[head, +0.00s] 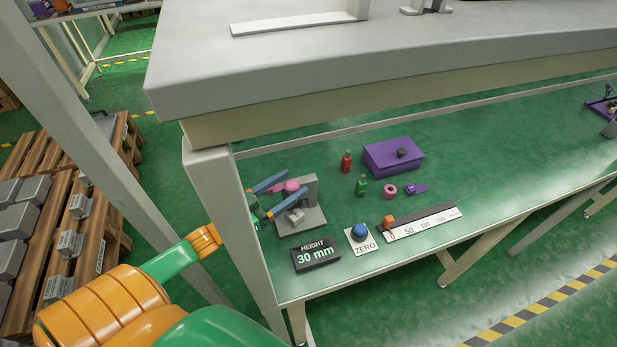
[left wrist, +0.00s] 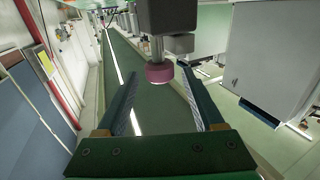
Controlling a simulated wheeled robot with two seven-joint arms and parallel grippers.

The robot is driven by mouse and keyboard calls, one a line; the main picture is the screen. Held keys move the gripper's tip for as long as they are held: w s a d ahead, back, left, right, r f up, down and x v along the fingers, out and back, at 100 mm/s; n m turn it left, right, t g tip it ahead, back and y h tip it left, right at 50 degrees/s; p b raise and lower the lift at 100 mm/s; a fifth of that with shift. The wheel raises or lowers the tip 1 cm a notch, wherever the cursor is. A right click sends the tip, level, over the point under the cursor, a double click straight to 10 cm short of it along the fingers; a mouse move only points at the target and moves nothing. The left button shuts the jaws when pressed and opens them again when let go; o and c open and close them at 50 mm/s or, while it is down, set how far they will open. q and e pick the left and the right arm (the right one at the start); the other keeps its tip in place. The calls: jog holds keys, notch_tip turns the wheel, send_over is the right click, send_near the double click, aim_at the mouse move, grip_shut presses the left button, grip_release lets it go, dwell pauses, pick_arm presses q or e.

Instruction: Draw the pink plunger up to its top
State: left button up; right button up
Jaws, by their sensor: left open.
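The pink plunger (head: 291,186) sits at the grey gauge stand (head: 312,214) near the left end of the green table. In the left wrist view, the pink plunger (left wrist: 159,74) is a round knob on a grey rod. My left gripper (head: 288,188) is open, with one blue finger to each side of the knob. In the left wrist view my left gripper (left wrist: 158,85) shows clear gaps between the knob and both fingers. A black height display (head: 316,254) reads 30 mm. My right gripper is not in view.
A blue ZERO button (head: 360,231) and a ruler with an orange slider (head: 389,222) lie right of the display. Red (head: 346,161) and green (head: 362,186) bottles, a pink ring (head: 390,192) and a purple box (head: 394,156) stand behind. A table leg (head: 232,215) stands at left.

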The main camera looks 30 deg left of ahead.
aim_at(302, 177)
pick_arm(q)
jog(key=x, duration=0.4)
jog(key=shift+w+f, duration=0.1)
jog(key=shift+w, duration=0.15)
grip_shut()
dwell(1.2)
